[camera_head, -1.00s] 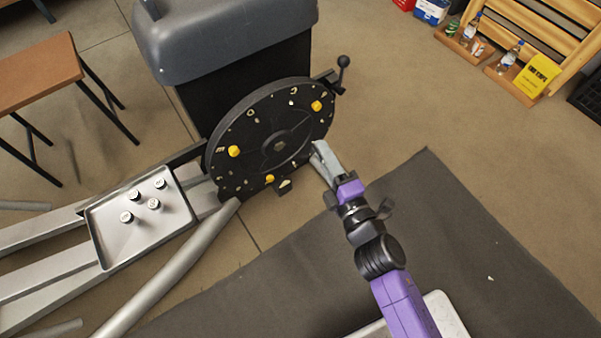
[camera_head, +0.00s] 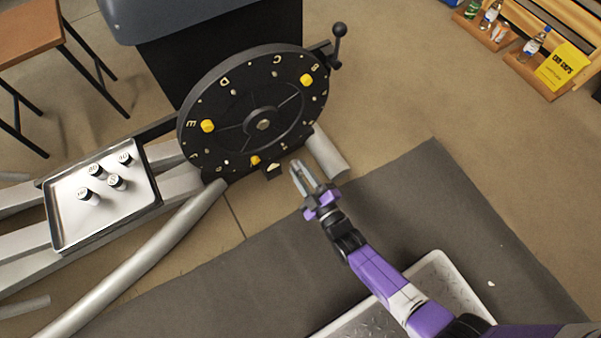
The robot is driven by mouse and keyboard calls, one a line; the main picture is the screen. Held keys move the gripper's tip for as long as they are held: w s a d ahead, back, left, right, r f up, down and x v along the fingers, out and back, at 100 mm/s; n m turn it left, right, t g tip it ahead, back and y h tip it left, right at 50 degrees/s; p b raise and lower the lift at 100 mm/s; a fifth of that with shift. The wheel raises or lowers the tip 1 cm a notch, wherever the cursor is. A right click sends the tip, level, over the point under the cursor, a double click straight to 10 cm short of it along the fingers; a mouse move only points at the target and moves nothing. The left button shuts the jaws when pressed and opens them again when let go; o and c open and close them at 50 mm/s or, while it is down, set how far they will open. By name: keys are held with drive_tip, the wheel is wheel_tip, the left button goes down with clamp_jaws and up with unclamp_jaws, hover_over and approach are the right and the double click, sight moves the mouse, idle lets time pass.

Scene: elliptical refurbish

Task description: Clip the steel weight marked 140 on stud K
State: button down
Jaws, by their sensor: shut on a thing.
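My gripper (camera_head: 303,177) points up towards the lower right rim of the black lettered wheel (camera_head: 230,100). Its jaws are closed on a small grey piece, mostly hidden between the fingers; I cannot read any marking on it. A gap shows between fingertips and wheel in the picture. The wheel stands upright with a hub in its middle and letters round its face; B, C, D and E are legible. I cannot make out the K or its stud. Yellow pieces sit at the wheel's upper right (camera_head: 306,80), left (camera_head: 208,126) and bottom (camera_head: 255,160).
A metal tray (camera_head: 62,228) at left holds several small cylinders with white marked tops. A grey tube (camera_head: 130,272) runs below the wheel. A black-knobbed lever (camera_head: 338,42) stands at its upper right. A dark mat (camera_head: 430,200) and a pale-rimmed tray (camera_head: 437,258) lie in front.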

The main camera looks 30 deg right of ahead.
drive_tip(key=shift+w+b, duration=0.75)
drive_tip(key=shift+w, duration=2.1)
drive_tip(key=shift+w+b, duration=0.3)
drive_tip(key=shift+w, duration=0.25)
drive_tip(key=c, duration=1.1)
unclamp_jaws()
drive_tip(key=s+p, duration=0.2)
drive_tip(key=s, duration=0.5)
drive_tip(key=shift+s+p, duration=0.3)
drive_tip(key=shift+s, duration=0.1)
